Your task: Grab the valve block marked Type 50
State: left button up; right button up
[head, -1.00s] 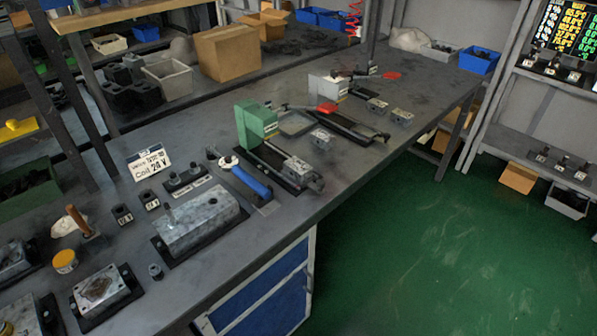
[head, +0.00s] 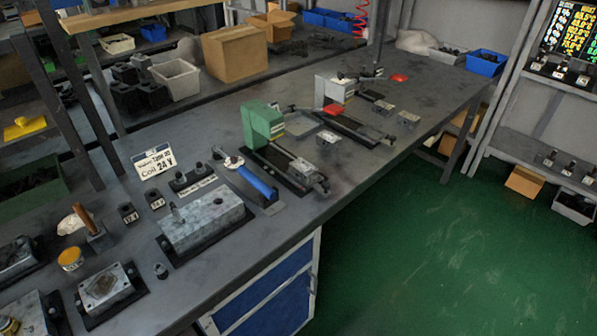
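A white sign (head: 154,162) on the workbench reads "Coil 24 V"; its smaller upper line may say Type 50 but is blurred. Small grey metal blocks with pale labels stand farther along the bench: one (head: 328,138) beside the green vise, one (head: 383,107) and one (head: 407,118) near the right edge. Their labels are too small to read, so I cannot tell which is Type 50. Two small dark blocks, one (head: 128,213) and another (head: 154,199), carry white labels, also unreadable. Neither of my grippers is in view.
The bench (head: 225,277) runs from lower left to upper right. A green vise (head: 262,124), a grey vise (head: 335,90), a large metal block (head: 205,220) and a blue-handled tool (head: 257,184) occupy it. Open green floor (head: 400,260) lies to its right.

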aim_at(305, 172)
jog(key=l+u, duration=0.1)
jog(key=u, duration=0.3)
jog(key=i+l+u, duration=0.1)
jog(key=u, duration=0.3)
jog(key=l+u, duration=0.25)
jog(key=u, duration=0.15)
jog(key=l+u, duration=0.25)
jog(key=l, duration=0.4)
jog(key=l+u, duration=0.25)
jog(key=l, duration=0.4)
jog(key=k+l+u, duration=0.2)
jog(key=l, duration=0.45)
jog(key=l+u, duration=0.25)
jog(key=l, duration=0.45)
